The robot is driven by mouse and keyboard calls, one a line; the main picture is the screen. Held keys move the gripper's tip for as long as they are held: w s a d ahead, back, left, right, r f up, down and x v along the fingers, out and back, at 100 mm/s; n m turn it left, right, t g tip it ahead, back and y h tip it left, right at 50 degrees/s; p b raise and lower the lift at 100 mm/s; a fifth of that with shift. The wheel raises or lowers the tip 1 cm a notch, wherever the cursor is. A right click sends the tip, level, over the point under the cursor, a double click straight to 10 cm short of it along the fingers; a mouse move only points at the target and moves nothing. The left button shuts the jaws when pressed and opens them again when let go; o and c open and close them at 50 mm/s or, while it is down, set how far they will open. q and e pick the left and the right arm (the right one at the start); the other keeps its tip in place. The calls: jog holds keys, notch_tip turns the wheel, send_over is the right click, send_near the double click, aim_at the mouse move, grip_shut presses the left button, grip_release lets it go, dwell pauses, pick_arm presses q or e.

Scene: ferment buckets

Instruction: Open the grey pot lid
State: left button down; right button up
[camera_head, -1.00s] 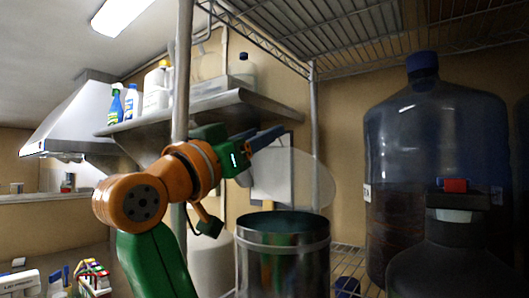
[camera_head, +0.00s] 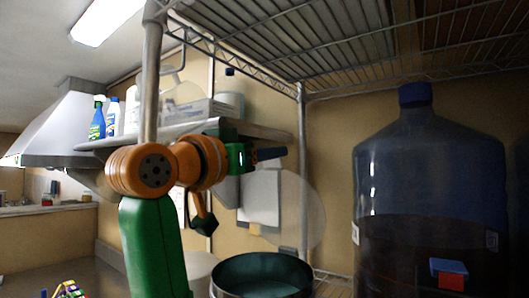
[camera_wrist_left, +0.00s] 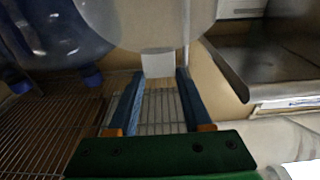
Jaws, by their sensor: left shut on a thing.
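The grey pot (camera_head: 226,290) is at the bottom middle of the head view, its round mouth uncovered and its lower part cut off. The lid, a pale see-through disc (camera_head: 300,210), stands nearly upright above and behind the pot's rim, apart from it. It also shows at the top of the left wrist view (camera_wrist_left: 150,22). My left gripper (camera_head: 272,154) is above the pot, at the lid's upper edge. In the left wrist view its blue fingers (camera_wrist_left: 160,76) are either side of the lid's pale block-like handle (camera_wrist_left: 158,62). My right gripper is not in view.
A large dark bottle with a blue cap (camera_head: 430,175) stands to the right. A small red and blue thing (camera_head: 450,272) is in front of it. A metal post (camera_head: 150,80) and a wall shelf with bottles (camera_head: 225,128) are behind my arm. A wire rack (camera_head: 400,45) hangs overhead.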

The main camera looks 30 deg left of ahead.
pick_arm(q)
jog(key=c, duration=0.7)
grip_release()
jog(key=o, duration=0.3)
jog(key=shift+s+r, duration=0.1)
jog(key=shift+s, duration=0.1)
jog(key=shift+o, duration=0.4)
jog(key=shift+s, duration=0.3)
jog(key=s+b, duration=0.4)
jog(key=s, duration=0.3)
jog(key=shift+s+a+f, duration=0.15)
jog(key=shift+a+f, duration=0.2)
jog(key=shift+f, duration=0.05)
